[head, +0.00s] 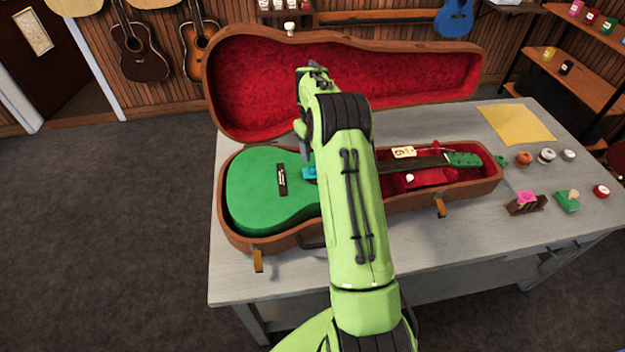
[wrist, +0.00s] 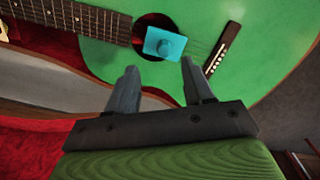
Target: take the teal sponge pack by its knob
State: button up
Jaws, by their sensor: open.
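The teal sponge pack (wrist: 164,43) is a flat bright blue-teal piece with a round knob on top. In the head view only a bit of the pack (head: 309,173) shows left of my arm. My gripper (wrist: 158,66) is open and empty, its two fingers apart and pointing toward the pack. The pack appears ahead of the fingertips, roughly between them; I cannot tell the exact gap.
The ukulele lies in an open brown case (head: 470,198) with red lining on a grey table (head: 450,255). The raised lid (head: 235,85) stands behind my arm. A yellow cloth (head: 517,124), small round tins and a small wooden holder (head: 525,205) are at the right.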

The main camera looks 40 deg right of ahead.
aim_at(313, 166)
jog(key=f, duration=0.6)
jog(key=shift+a, duration=0.25)
jog(key=shift+s, duration=0.1)
grip_shut()
